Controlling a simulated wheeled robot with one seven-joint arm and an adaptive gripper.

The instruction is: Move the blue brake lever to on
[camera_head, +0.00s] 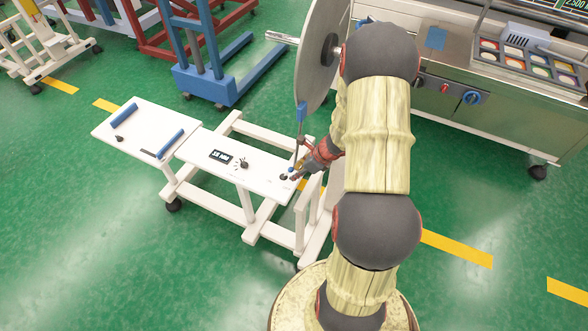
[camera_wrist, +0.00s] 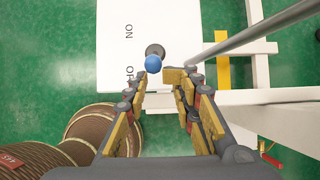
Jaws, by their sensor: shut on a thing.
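The blue brake lever shows in the wrist view as a round blue knob (camera_wrist: 152,64) in front of a dark round base (camera_wrist: 155,49) on a white panel (camera_wrist: 120,30). The panel reads "ON" higher up and partly hidden "OF" lettering lower down; the knob is beside the lower lettering. My gripper (camera_wrist: 155,76) is shut on the lever, with the knob between its fingertips. In the head view my gripper (camera_head: 303,168) is at the right end of the white panel, where a small blue knob (camera_head: 292,170) shows beside it.
A grey rod with a blue end (camera_head: 300,112) rises close to my gripper, below a large grey disc (camera_head: 318,55). A small display (camera_head: 221,157) and black knob (camera_head: 243,165) sit left on the panel. A steel machine (camera_head: 500,110) stands at right. Green floor (camera_head: 80,220) is open at left.

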